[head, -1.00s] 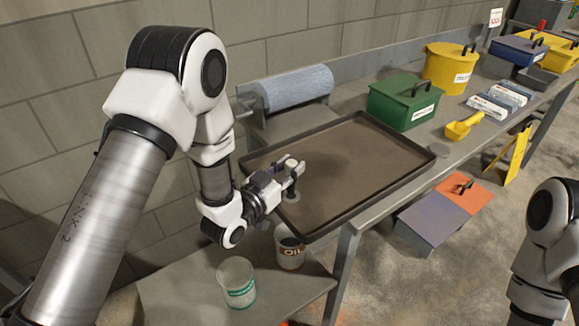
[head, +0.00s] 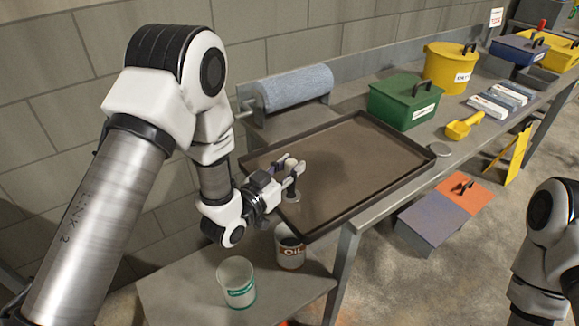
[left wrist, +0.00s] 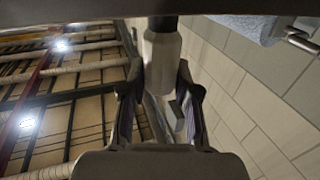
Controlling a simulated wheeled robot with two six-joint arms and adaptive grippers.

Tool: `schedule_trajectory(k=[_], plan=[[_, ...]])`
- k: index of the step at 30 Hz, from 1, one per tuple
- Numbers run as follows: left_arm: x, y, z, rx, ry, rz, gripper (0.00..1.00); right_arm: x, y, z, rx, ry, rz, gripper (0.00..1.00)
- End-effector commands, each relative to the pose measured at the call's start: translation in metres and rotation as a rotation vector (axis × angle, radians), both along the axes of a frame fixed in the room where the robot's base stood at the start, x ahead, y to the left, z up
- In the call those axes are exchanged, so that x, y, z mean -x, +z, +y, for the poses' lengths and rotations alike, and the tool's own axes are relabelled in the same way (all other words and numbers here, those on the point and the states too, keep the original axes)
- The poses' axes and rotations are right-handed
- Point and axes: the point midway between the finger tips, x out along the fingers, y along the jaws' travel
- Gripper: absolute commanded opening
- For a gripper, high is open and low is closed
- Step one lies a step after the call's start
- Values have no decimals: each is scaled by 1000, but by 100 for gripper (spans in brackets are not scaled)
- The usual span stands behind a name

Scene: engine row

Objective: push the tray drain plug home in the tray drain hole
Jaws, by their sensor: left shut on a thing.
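The wide dark drain tray (head: 350,165) lies on the bench with a raised rim. In the left wrist view the plug is a pale grey cylinder with a dark end (left wrist: 162,52) between the fingers (left wrist: 160,105). The drain hole cannot be seen. My right gripper is out of view; only part of that arm shows.
A blue paper roll (head: 295,88) stands behind the tray, a green box (head: 403,103) to its right. A yellow bucket (head: 450,68) and a yellow scoop (head: 464,126) stand farther along.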

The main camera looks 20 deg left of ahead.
Motion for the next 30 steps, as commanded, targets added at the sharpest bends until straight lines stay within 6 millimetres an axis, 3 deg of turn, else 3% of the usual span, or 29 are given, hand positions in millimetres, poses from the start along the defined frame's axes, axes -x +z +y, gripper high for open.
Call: schedule_trajectory(k=[30], plan=[[0, -13, 0, 0, 0, -1, 0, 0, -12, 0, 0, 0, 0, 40]])
